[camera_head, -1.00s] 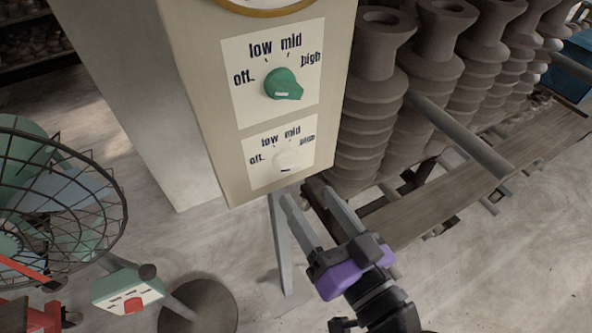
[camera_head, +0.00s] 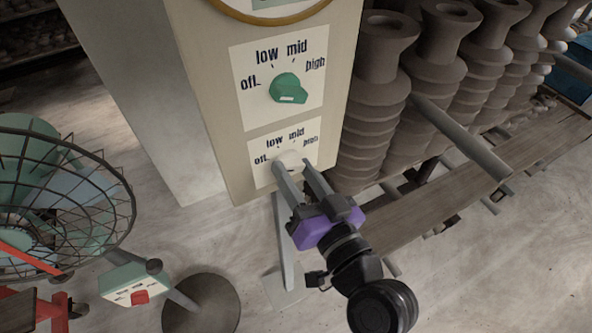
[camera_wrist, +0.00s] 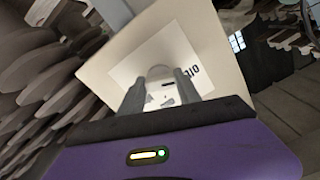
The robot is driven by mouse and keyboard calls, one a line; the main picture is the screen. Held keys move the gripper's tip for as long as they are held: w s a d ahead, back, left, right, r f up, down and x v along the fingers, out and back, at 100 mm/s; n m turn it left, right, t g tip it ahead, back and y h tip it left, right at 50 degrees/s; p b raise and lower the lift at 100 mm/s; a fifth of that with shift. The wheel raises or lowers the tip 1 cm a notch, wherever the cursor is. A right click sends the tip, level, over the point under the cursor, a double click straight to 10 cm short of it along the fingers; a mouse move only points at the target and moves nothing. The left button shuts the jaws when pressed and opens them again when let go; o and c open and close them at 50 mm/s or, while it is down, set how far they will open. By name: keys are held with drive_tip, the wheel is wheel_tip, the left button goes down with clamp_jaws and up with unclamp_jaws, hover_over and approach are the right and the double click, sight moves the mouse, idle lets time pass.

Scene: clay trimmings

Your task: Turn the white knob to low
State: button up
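The white knob (camera_head: 289,160) is on the lower dial plate (camera_head: 262,152) of the beige box (camera_head: 215,120), under the labels off, low, mid and high. My gripper (camera_head: 292,168) is at the knob, its two grey fingers apart, one on each side of the knob's lower part. The wrist view shows the white knob (camera_wrist: 160,88) between the fingertips (camera_wrist: 160,98); I cannot tell whether they touch it. The knob's pointer is largely hidden in the head view, so its setting is not clear.
A green knob (camera_head: 287,88) sits on a like plate just above. Stacked brown clay forms (camera_head: 375,100) stand close at the right.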

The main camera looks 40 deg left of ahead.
clamp_jaws()
drive_tip(key=shift+m, duration=0.3)
drive_tip(key=m+p, duration=0.1)
drive_tip(key=m, duration=0.2)
drive_tip(key=shift+r+p, duration=0.1)
drive_tip(key=shift+p, duration=0.2)
drive_tip(key=m+p, duration=0.2)
drive_tip(key=m, duration=0.3)
drive_tip(key=o, duration=0.7)
unclamp_jaws()
drive_tip(key=shift+c, duration=0.2)
